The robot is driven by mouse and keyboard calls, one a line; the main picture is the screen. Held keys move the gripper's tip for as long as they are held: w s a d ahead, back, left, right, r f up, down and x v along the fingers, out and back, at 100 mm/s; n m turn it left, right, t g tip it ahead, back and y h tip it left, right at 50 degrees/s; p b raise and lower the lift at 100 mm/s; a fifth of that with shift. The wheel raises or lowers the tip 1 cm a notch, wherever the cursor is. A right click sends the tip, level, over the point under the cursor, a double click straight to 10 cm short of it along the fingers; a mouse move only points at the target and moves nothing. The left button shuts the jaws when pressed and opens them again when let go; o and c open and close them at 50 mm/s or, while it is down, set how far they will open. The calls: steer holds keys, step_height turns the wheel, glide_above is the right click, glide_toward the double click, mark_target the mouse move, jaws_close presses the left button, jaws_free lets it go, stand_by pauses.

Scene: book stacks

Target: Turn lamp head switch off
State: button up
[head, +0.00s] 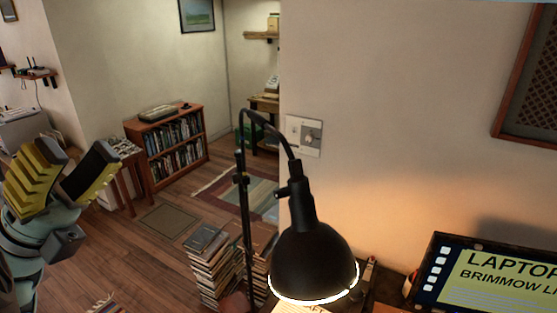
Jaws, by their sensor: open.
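A black desk lamp stands in the middle of the head view. Its bell-shaped lamp head (312,262) hangs from a curved neck and faces down, with a bright glowing rim and warm light on the wall beside it. A small knob-like switch (283,191) sticks out on the left of the lamp head's narrow upper part. My gripper (78,163) is at the left edge, with yellow and dark finger pads spread apart. It is open and empty, well to the left of the lamp and not touching anything. The lamp's base is hidden below the picture.
A lit laptop screen (490,275) stands at the lower right. A wall plate with a dial (304,136) is behind the lamp's neck. Stacked books (212,268) stand left of the lamp's post. A bookcase (170,145) is further back. Open wooden floor lies between my gripper and the books.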

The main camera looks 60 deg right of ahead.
steer(key=s+d+f+m+t+y+b, duration=0.1)
steer(key=d+f+m+t+y+b, duration=0.25)
steer(key=d+f+b, duration=0.6)
steer(key=m+t+y+b, duration=0.3)
steer(key=m+t+b, duration=0.1)
steer(key=b, duration=0.1)
glide_toward(276, 196)
steer(key=p+x, duration=0.9)
steer(key=shift+w+r, duration=0.1)
steer(key=shift+r, duration=0.05)
steer(key=shift+s+d+f, duration=0.2)
steer(key=shift+d, duration=0.35)
steer(key=shift+c, duration=0.2)
jaws_close()
